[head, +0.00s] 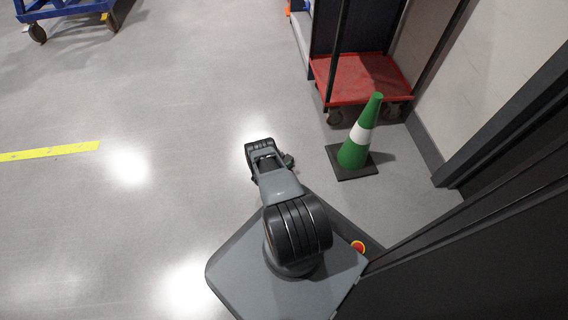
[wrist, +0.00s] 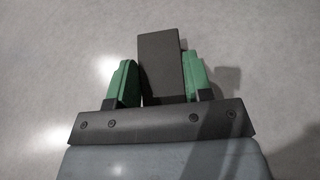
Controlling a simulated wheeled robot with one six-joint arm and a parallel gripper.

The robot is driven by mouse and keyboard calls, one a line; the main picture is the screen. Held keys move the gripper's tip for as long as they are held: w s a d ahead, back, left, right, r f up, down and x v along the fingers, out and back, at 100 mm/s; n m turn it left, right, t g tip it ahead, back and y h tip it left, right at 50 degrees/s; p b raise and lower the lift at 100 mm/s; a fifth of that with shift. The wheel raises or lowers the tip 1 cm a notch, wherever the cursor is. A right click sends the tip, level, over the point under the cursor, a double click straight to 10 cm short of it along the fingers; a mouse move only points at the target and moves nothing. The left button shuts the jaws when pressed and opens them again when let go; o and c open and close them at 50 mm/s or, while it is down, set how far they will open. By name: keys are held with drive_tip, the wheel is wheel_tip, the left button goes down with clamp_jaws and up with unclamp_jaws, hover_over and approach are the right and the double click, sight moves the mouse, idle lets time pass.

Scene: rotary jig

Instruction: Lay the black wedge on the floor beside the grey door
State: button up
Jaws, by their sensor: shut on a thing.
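In the wrist view my gripper (wrist: 160,60) has its two green fingers closed on either side of the black wedge (wrist: 162,78). The wedge shows as a dark block sticking out past the fingertips, with plain floor behind it. In the head view my gripper (head: 270,165) is out in front of my base, over open floor and left of the cone. The wedge cannot be made out clearly there. A dark grey panel (head: 480,245), which looks like the door, fills the lower right of the head view, right of my base.
A green and white cone (head: 361,135) on a black foot stands right of my gripper. A red-decked cart (head: 360,78) is behind it, by the wall. A blue trolley (head: 65,10) is far left. Yellow tape (head: 50,151) marks the floor. The left and middle floor is clear.

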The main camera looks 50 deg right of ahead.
drive_tip(key=o, duration=1)
drive_tip(key=shift+f, duration=0.1)
